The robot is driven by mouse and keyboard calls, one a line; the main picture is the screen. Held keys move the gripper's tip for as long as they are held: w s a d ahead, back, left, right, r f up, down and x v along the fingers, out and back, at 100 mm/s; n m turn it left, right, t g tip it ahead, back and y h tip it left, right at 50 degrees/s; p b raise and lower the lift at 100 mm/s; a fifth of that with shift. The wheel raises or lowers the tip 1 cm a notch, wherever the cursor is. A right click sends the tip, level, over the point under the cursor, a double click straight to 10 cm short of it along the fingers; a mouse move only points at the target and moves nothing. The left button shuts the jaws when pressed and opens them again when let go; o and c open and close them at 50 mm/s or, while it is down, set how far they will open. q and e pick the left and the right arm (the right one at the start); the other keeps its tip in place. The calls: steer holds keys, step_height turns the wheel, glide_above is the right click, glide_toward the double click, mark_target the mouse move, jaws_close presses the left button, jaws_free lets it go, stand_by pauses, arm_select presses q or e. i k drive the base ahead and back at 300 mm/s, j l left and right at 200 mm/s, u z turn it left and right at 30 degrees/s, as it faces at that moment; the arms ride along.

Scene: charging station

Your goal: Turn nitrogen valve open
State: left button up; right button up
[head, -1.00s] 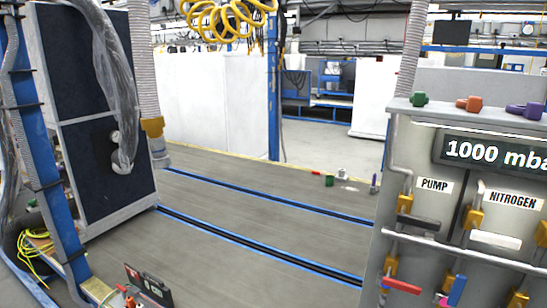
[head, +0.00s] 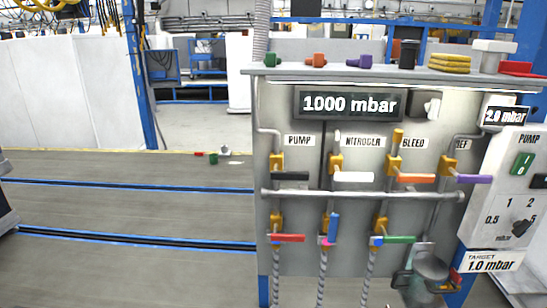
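The valve panel (head: 300,255) stands on the right in the head view. The nitrogen valve (head: 336,163) is in its upper row, under the NITROGEN label (head: 361,141). It has a yellow body and a white handle (head: 353,177) that points horizontally to the right. To its left is the pump valve with a black handle (head: 291,176); to its right is the bleed valve with an orange handle (head: 417,179). A display (head: 347,103) reads 1000 mbar.
Lower valves have red (head: 288,238), blue (head: 333,226) and green (head: 399,240) handles. A purple handle (head: 474,179) sits at upper right. A control box (head: 505,190) adjoins the panel. A grey rounded object (head: 431,266) is below.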

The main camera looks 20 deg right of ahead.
mark_target(347, 177)
steer(key=z, duration=1.3)
steer(key=u, duration=0.4)
